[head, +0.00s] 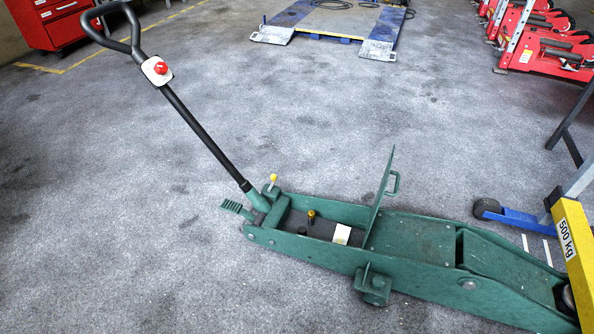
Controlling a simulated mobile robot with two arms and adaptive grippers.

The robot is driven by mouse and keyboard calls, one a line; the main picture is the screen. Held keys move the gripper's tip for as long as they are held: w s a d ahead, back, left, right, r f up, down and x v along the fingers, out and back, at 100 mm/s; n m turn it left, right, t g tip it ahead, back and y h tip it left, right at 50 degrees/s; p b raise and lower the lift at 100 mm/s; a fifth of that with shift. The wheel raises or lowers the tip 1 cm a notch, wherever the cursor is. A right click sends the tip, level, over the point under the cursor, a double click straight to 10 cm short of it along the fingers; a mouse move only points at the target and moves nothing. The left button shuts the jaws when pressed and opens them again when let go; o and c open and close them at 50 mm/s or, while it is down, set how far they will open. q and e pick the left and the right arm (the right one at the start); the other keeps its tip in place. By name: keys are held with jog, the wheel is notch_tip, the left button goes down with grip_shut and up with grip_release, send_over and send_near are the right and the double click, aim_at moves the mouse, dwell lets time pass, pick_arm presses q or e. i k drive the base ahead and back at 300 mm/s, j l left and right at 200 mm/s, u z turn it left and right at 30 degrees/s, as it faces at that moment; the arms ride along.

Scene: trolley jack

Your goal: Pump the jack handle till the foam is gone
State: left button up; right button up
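The green trolley jack (410,245) stands on the floor, stretching from the middle to the lower right. Its black jack handle (205,130) leans up to the left from the rear socket and ends in a loop grip (125,45). A red knob on a white plate (158,70) sits just below the loop. A hinged cover (381,197) stands open over the jack's body. Inside lie a small white block (342,234) and a dark stub with an amber top; I cannot tell whether any foam is there. Neither of my grippers is in view.
A yellow beam marked 500 kg (574,250) is at the right edge, by the jack's front end, with a blue leg and wheel (487,208) beside it. Red machines (550,40), a blue lift platform (335,20) and a red cabinet (55,22) stand behind. The left floor is clear.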

aim_at(146, 65)
jog(key=i+j, duration=0.15)
jog(key=i, duration=0.35)
jog(key=i+j, duration=0.2)
jog(key=i, duration=0.3)
jog(key=i+j, duration=0.15)
jog(key=i, duration=0.35)
